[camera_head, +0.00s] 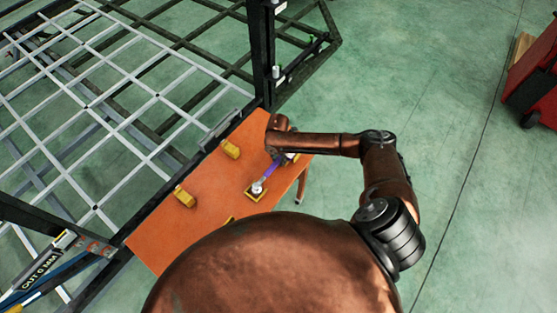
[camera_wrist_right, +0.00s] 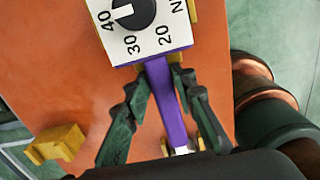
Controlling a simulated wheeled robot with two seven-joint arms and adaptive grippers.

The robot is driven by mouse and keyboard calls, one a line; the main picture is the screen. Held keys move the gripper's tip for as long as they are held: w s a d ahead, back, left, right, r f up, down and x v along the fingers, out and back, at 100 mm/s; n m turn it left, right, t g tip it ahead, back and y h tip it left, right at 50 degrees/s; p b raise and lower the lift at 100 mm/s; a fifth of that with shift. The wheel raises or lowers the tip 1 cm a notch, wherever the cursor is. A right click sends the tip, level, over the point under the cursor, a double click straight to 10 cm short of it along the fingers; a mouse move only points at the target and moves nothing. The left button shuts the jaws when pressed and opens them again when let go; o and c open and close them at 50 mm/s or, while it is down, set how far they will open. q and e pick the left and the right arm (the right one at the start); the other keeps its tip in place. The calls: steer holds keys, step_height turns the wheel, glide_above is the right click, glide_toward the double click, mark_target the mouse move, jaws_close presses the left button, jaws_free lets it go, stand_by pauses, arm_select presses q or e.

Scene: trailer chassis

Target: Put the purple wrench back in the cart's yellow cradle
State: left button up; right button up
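The purple wrench (camera_head: 271,171) is at the right side of the orange cart top (camera_head: 205,172). In the right wrist view its purple handle (camera_wrist_right: 166,92) runs between the fingers of my right gripper (camera_wrist_right: 160,84). The fingertips close in on both sides of the handle and look shut on it. In the head view my right gripper (camera_head: 277,156) is over the wrench's far part and partly hides it. A yellow cradle piece (camera_head: 250,195) lies under the wrench's near, pale end. My left gripper is not in view.
A white dial box (camera_wrist_right: 177,43) covers the handle's far end in the wrist view. Other yellow blocks (camera_head: 231,148) (camera_head: 184,197) stand on the cart. A metal grid frame (camera_head: 90,100) borders it on the left. A red cabinet (camera_head: 535,85) stands far right; green floor between is clear.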

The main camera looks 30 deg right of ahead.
steer(key=o, duration=0.4)
steer(key=shift+s+a+f, duration=0.1)
steer(key=shift+s+f, duration=0.1)
steer(key=shift+f, duration=0.35)
steer(key=shift+s+a+f, duration=0.1)
steer(key=shift+s+f, duration=0.05)
steer(key=shift+f, duration=0.35)
steer(key=shift+d+r, duration=0.15)
steer(key=shift+r, duration=0.1)
steer(key=shift+o, duration=0.5)
steer(key=o, duration=0.5)
steer(key=shift+w+r, duration=0.1)
steer(key=shift+c, duration=0.2)
steer(key=shift+r, duration=0.1)
steer(key=shift+r+p, duration=3.95)
steer(key=shift+p, duration=0.1)
